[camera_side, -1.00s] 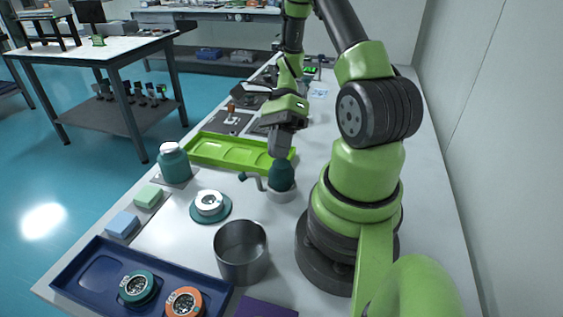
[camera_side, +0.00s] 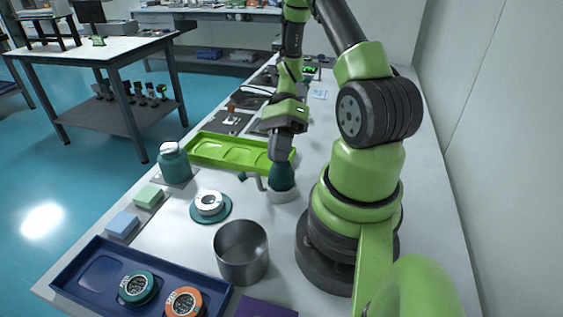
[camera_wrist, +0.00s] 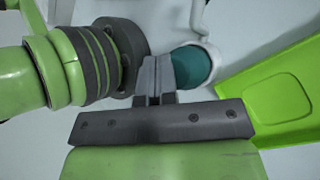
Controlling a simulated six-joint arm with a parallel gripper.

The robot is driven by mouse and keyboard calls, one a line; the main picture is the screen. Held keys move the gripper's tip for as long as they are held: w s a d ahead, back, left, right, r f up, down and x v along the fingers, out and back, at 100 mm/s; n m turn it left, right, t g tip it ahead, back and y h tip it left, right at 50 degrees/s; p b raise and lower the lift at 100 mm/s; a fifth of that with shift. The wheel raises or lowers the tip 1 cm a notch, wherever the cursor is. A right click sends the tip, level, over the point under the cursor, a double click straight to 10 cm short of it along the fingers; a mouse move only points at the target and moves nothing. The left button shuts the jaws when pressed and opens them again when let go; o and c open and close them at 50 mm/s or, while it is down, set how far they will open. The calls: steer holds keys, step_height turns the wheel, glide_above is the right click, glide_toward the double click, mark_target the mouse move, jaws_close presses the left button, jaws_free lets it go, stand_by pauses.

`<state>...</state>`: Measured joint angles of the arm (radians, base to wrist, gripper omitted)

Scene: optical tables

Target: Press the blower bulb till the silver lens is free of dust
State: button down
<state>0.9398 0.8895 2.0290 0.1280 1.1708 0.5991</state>
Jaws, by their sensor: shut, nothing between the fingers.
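The dark teal blower bulb (camera_side: 281,177) stands upright in a pale round holder, its nozzle pointing left toward the silver lens. It also shows in the wrist view (camera_wrist: 192,66), partly behind the fingers. The silver lens (camera_side: 210,203) lies on a teal round base left of the bulb; whether dust is on it is too small to tell. My gripper (camera_side: 281,157) is shut and empty, fingers pointing down at the top of the bulb and seemingly touching it. Its closed fingertips show in the wrist view (camera_wrist: 155,66).
A lime tray (camera_side: 220,149) lies behind the bulb. A metal cup (camera_side: 241,262) stands in front. A navy tray (camera_side: 72,279) at front left holds a teal-ringed and an orange-ringed lens. A teal jar (camera_side: 174,165) and two small blocks stand at the left edge.

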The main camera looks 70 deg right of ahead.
steer(key=shift+f, duration=0.55)
stand_by(0.4)
steer(key=shift+r, duration=1.3)
steer(key=shift+r, duration=2.5)
